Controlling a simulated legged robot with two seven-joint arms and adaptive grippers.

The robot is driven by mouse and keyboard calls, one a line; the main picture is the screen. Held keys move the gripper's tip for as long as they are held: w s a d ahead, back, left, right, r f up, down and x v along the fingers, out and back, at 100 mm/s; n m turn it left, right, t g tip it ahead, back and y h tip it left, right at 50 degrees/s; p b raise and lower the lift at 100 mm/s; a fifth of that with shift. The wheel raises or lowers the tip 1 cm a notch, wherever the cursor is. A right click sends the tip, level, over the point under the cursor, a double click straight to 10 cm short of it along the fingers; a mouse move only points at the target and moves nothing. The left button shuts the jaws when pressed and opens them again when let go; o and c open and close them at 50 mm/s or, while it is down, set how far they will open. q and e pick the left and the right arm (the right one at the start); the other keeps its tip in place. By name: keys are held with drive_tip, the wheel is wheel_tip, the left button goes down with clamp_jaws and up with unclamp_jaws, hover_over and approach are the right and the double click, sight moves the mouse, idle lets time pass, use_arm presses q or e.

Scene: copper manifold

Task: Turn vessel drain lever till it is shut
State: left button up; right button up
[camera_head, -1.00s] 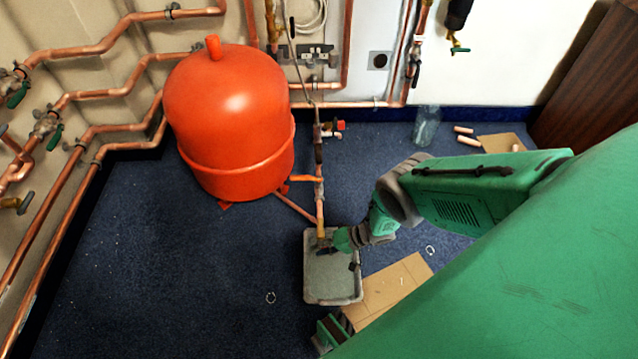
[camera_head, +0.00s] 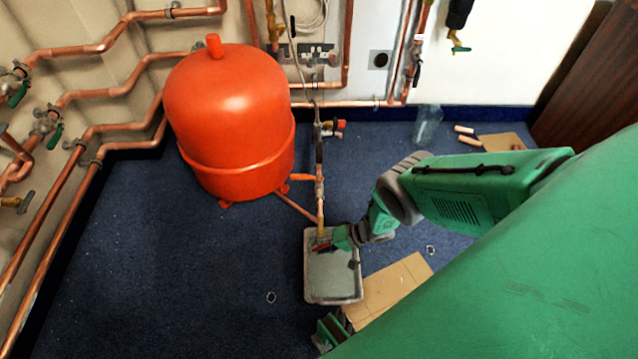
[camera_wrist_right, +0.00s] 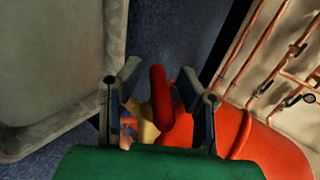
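The orange vessel (camera_head: 229,120) stands on the blue carpet; it also shows in the right wrist view (camera_wrist_right: 265,150). A copper pipe (camera_head: 320,194) runs from it to a brass drain valve (camera_head: 321,233) above a grey tray (camera_head: 334,298). The red drain lever (camera_head: 325,248) shows at the valve, crosswise to the pipe. My right gripper (camera_head: 343,245) is at the valve, from the right. In the right wrist view, the gripper (camera_wrist_right: 160,95) is open, with the red lever (camera_wrist_right: 158,92) between its fingers and gaps on both sides.
Copper pipes with green-handled valves (camera_head: 48,122) line the left wall. A cardboard sheet (camera_head: 388,291) lies right of the tray. A clear bottle (camera_head: 427,125) and short copper pieces (camera_head: 464,130) lie near the back wall. The carpet (camera_head: 180,270) at left is mostly clear.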

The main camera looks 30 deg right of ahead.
drive_tip(key=shift+s+d, duration=0.1)
drive_tip(key=shift+s, duration=0.05)
drive_tip(key=v, duration=1.1)
drive_tip(key=shift+d+r, duration=0.2)
drive_tip(key=shift+r, duration=0.05)
